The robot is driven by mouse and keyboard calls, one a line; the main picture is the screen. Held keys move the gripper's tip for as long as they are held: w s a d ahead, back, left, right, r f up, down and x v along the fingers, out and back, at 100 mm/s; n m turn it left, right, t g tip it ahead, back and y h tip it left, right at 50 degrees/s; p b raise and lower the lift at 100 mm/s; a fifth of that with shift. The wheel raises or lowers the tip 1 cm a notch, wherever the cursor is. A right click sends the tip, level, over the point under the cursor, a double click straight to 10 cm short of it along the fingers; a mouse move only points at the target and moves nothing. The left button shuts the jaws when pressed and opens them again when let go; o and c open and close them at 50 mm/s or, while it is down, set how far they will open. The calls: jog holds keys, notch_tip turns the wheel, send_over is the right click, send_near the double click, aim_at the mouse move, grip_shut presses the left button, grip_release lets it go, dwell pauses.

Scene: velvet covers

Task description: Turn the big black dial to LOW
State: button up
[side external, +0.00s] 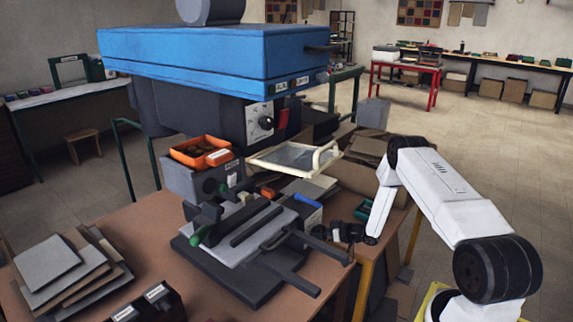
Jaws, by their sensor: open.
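The black dial (266,122) sits on a pale panel on the front of the dark machine body, below the blue top. A light pointer mark shows on it, but the lettering around it is too small to read. My gripper (325,232) is at the lower right of the dial, low over the front right of the brown table. It is open, well apart from the dial, and nothing shows between its fingers. The fingers are small and dark against the clutter.
A red switch (283,118) is right beside the dial. A cream-framed screen (296,157) juts out below it. An orange tray (201,151) stands to the left. A metal fixture with handles (245,232) fills the table's middle. Stacked grey sheets (48,262) lie at left.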

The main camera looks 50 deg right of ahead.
jog(key=c, duration=1)
jog(key=n+h, duration=0.1)
jog(key=n, duration=0.1)
jog(key=shift+a+n+h, duration=0.15)
jog(key=shift+n+h, duration=0.25)
jog(key=shift+a+n+h, duration=0.1)
jog(key=shift+n+h, duration=1.1)
jog(key=shift+n, duration=0.4)
jog(key=o, duration=1)
jog(key=shift+s, duration=0.1)
